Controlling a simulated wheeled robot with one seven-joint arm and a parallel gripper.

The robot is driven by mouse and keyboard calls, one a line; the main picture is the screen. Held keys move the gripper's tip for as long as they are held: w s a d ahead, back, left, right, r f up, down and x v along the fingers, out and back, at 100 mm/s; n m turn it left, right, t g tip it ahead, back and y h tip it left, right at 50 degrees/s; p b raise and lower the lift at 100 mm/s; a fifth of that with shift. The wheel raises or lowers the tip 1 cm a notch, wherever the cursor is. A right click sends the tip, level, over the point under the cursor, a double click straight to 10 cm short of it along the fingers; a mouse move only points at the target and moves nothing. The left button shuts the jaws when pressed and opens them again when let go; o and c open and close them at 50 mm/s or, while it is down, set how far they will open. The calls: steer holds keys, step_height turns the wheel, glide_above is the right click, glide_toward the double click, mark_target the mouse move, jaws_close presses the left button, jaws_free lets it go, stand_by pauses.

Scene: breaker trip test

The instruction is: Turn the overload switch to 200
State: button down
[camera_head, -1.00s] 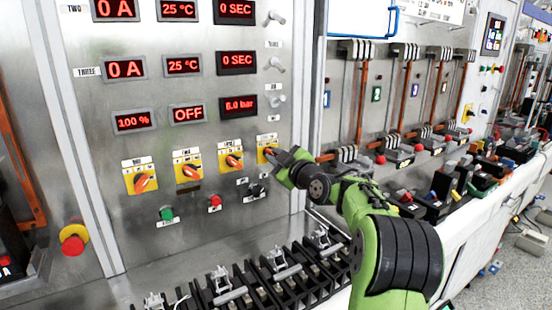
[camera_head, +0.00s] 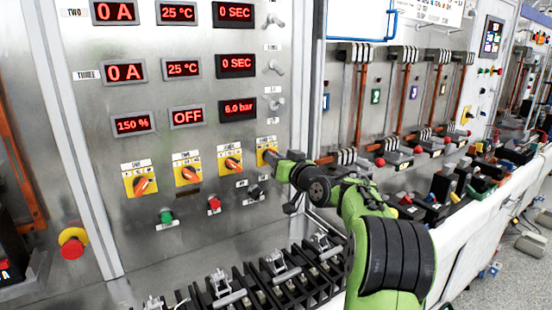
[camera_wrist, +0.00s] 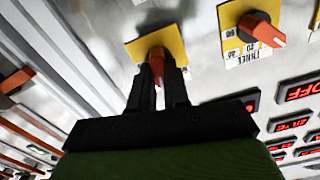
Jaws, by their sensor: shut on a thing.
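The overload switch is an orange rotary knob (camera_wrist: 157,62) on a yellow plate (camera_wrist: 140,46). In the head view it is the rightmost knob (camera_head: 267,154) of the row on the steel panel, partly hidden by my gripper (camera_head: 273,158). In the wrist view my gripper (camera_wrist: 160,80) has its two dark fingers around the knob, shut on it. The fingers hide the knob's lower part and its scale, so I cannot read its pointer. The percent display (camera_head: 132,124) reads 150 %.
Three more orange knobs stand to the left, the nearest (camera_head: 232,163) close to my gripper. Green (camera_head: 166,217) and red (camera_head: 214,204) buttons sit below them. A red emergency button (camera_head: 73,242) is at far left. Black breaker units (camera_head: 280,275) with metal clamps line the bench below.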

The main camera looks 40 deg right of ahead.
steer(key=m+p, duration=0.2)
steer(key=m, duration=0.4)
steer(key=shift+d, duration=0.1)
steer(key=shift+f+m, duration=0.1)
steer(key=shift+m, duration=0.2)
stand_by(0.3)
steer(key=c, duration=1.1)
jaws_free()
steer(key=shift+s, duration=0.1)
steer(key=s+b, duration=0.1)
steer(key=s, duration=1.4)
steer(key=shift+s+a, duration=0.3)
steer(key=shift+a, duration=0.15)
